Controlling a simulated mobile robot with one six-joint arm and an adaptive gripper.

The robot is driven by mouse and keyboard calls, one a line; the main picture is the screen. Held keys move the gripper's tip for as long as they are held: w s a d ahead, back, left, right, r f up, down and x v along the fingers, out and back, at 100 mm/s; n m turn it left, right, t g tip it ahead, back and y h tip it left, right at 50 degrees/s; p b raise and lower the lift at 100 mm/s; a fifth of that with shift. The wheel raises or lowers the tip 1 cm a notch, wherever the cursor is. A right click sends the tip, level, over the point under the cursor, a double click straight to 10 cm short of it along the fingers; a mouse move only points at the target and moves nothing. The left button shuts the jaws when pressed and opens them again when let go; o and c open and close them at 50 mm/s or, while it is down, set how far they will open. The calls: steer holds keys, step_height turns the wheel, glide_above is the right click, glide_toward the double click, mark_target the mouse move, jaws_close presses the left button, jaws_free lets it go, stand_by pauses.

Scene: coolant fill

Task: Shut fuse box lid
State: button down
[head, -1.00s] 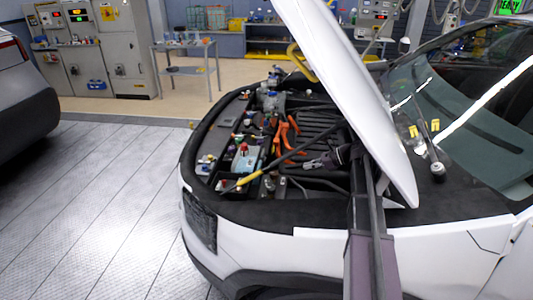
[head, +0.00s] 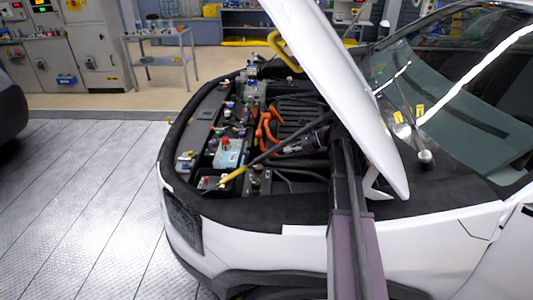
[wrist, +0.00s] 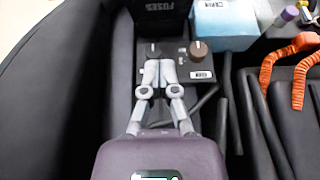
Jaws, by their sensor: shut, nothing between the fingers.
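The black fuse box part marked FUSES (wrist: 158,10) shows at the top edge of the wrist view, cut off by the frame. I cannot tell from this whether it is the lid or the box wall, or how far open the lid stands. In the head view I cannot pick out the fuse box for sure. My gripper (wrist: 159,70) is shut and empty, its fingertips together just below the FUSES part in the picture, over a dark block with knobs.
The raised white hood (head: 335,85) slants close above my arm. A brown knob (wrist: 198,50) and a pale blue box (wrist: 224,24) lie right of the fingertips. Orange hoses (wrist: 280,62) and black hoses run further right. A yellow-ended rod (head: 233,174) crosses the bay.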

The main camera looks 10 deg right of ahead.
steer(key=a+r+b+x, duration=0.1)
steer(key=r+b+x, duration=0.1)
steer(key=x, duration=1)
steer(key=shift+w+a+b, duration=0.3)
steer(key=shift+a+b, duration=0.1)
steer(key=shift+b, duration=0.1)
steer(key=shift+w+a+r+p, duration=0.25)
steer(key=shift+a+r+p, duration=0.35)
steer(key=shift+a, duration=0.25)
steer(key=shift+d, duration=0.15)
